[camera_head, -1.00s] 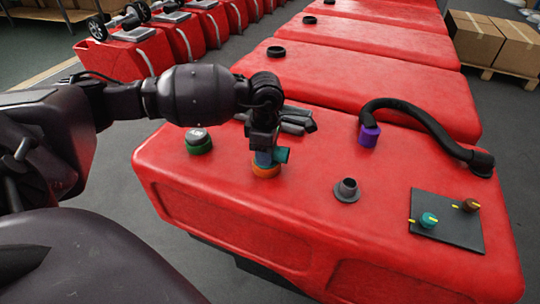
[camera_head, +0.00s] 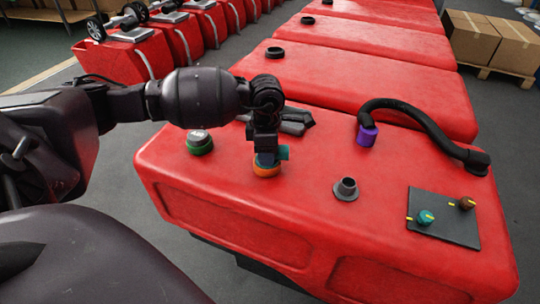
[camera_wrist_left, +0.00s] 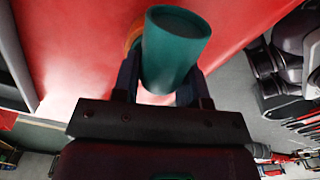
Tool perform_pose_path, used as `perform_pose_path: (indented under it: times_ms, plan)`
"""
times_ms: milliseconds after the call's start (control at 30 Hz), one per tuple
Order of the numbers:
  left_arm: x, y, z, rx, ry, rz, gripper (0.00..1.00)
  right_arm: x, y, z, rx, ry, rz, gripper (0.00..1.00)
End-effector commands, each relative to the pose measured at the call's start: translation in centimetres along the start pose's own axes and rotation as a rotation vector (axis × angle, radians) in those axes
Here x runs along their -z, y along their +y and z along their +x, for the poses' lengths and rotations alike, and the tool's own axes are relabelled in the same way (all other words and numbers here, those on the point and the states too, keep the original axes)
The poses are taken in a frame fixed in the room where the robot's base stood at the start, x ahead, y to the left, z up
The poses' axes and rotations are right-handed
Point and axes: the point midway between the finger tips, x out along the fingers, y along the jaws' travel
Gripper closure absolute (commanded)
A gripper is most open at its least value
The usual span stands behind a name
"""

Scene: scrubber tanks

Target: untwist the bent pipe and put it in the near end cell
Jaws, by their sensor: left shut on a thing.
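The bent pipe (camera_head: 282,153) is a short teal elbow standing in an orange ring (camera_head: 267,170) on the near red tank (camera_head: 235,210). My left gripper (camera_head: 266,158) is above it, pointing down, and shut on it. In the left wrist view the teal pipe (camera_wrist_left: 175,45) sits between the two dark fingers, with the orange ring partly hidden behind it. A dark grey piece with several sections (camera_head: 295,120) lies just behind the gripper; my arm hides part of it, and I cannot make out its cells. My right gripper is out of view.
A green-ringed cap (camera_head: 200,143) is left of the pipe. A grey flanged stub (camera_head: 345,189) is to its right. A black hose with a purple collar (camera_head: 367,135) arches further right. A dark panel with two knobs (camera_head: 445,220) lies at the right.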

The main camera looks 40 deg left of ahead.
Motion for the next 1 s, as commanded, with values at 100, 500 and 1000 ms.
perform_pose_path:
  times_ms: [100,500,1000]
  plan:
    - [0.09,-0.32,0.72,0.011,0.006,-0.019,1.00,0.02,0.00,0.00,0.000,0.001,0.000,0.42]
    - [0.08,-0.36,0.80,0.013,0.006,-0.032,1.00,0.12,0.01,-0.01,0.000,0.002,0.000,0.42]
    - [0.08,-0.40,0.87,0.014,0.008,-0.105,1.00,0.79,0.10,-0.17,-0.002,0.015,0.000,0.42]
